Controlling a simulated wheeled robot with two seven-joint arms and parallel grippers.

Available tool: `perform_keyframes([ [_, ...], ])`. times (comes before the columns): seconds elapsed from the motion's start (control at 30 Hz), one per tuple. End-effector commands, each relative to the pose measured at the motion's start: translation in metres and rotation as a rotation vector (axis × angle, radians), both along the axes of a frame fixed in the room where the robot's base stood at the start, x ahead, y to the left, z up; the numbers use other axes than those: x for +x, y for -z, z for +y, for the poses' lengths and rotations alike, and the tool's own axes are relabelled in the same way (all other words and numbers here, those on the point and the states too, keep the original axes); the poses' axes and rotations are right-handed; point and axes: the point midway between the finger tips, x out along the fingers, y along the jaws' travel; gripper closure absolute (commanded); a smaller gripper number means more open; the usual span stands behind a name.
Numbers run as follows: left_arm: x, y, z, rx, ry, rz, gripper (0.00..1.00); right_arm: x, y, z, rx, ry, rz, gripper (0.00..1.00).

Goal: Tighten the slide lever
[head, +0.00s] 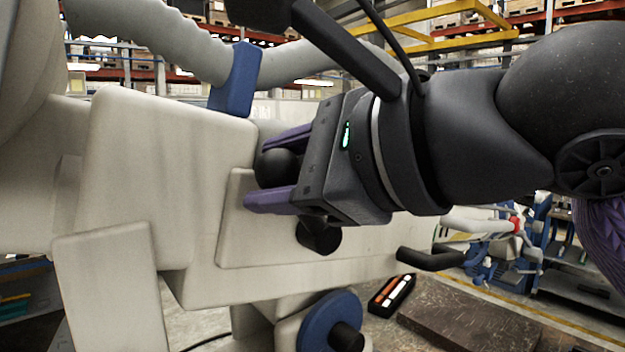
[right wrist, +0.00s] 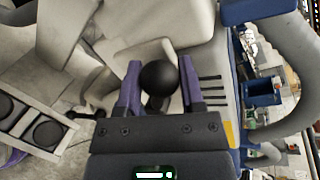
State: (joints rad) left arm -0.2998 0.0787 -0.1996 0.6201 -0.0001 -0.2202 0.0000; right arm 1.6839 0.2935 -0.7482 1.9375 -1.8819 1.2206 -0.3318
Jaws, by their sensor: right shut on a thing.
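The slide lever's round black knob (head: 277,167) shows against the pale microscope arm body (head: 170,160). My right gripper (head: 262,174) comes in from the right with its purple fingers on either side of the knob, shut on it. In the right wrist view the black ball knob (right wrist: 158,78) sits between the two purple fingers. The lever's stem is mostly hidden behind the knob and gripper.
A blue upright piece (head: 235,80) stands on the body's top edge. A black knob (head: 318,237) is just below my right gripper, a bent black lever (head: 430,258) right of it, and a blue wheel (head: 330,325) below. A black tray (head: 391,296) lies lower right.

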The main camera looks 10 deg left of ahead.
Motion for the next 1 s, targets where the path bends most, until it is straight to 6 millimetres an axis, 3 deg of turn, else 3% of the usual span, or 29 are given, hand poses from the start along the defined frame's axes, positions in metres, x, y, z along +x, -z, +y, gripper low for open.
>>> perform_keyframes([
  [0.7,-0.0002,0.0074,0.0003,0.000,0.001,0.001,0.30,-0.0035,0.0061,0.0031,-0.045,-0.001,-0.044,1.00],
  [0.73,-0.0002,0.0074,0.0004,0.000,0.001,0.001,0.30,-0.0035,0.0062,0.0031,-0.045,-0.001,-0.044,0.45],
  [0.87,-0.0003,0.0074,0.0004,0.000,0.001,0.001,0.30,-0.0034,0.0056,0.0030,-0.044,-0.001,-0.046,0.17],
  [1.0,-0.0003,0.0074,0.0005,0.001,0.001,0.001,0.30,-0.0034,0.0051,0.0028,-0.042,0.000,-0.047,0.16],
])
